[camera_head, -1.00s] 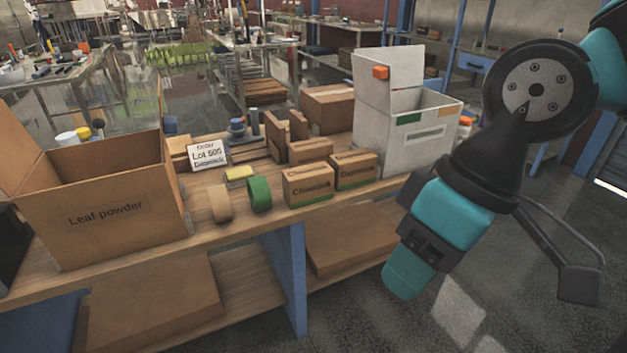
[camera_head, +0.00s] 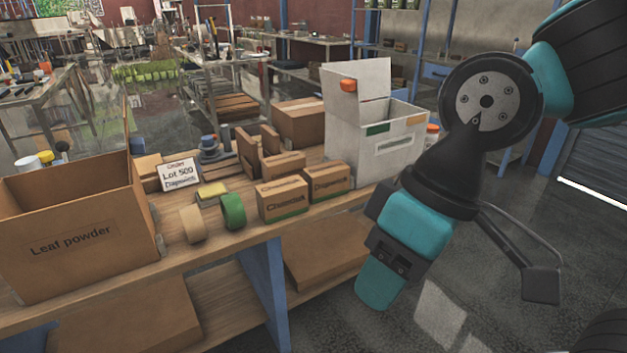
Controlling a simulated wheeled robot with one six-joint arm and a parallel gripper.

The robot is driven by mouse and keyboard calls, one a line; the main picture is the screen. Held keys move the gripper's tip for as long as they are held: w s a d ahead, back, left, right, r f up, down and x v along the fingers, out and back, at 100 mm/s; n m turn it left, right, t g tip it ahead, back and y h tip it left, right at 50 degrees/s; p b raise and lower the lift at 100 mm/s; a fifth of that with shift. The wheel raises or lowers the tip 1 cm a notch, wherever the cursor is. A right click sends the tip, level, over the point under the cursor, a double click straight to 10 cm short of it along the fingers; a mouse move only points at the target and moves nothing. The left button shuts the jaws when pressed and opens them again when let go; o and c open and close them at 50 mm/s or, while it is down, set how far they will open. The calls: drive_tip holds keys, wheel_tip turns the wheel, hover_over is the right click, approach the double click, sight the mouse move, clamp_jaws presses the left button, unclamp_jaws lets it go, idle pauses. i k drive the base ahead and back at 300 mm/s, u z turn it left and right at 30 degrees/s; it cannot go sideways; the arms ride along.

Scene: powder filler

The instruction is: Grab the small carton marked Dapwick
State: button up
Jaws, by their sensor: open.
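The small brown carton (camera_head: 327,183) whose blurred label looks like Dapwick stands upright near the table's front edge, with a green band along its bottom. A similar carton (camera_head: 283,200), with a different label that is hard to read, stands just left of it. My gripper (camera_head: 380,288) hangs at the lower end of my arm, in front of and to the right of the cartons, apart from both. It is open, and nothing shows in it. My wrist partly hides the white box's lower right side.
A white open box (camera_head: 374,140) stands right behind the carton. Plain boxes (camera_head: 284,163) stand behind. A Leaf powder box (camera_head: 75,240) fills the table's left end. Floor at right looks clear.

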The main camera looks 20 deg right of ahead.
sight(327, 182)
drive_tip(key=u, duration=0.55)
drive_tip(key=i, duration=1.5)
drive_tip(key=z, duration=0.7)
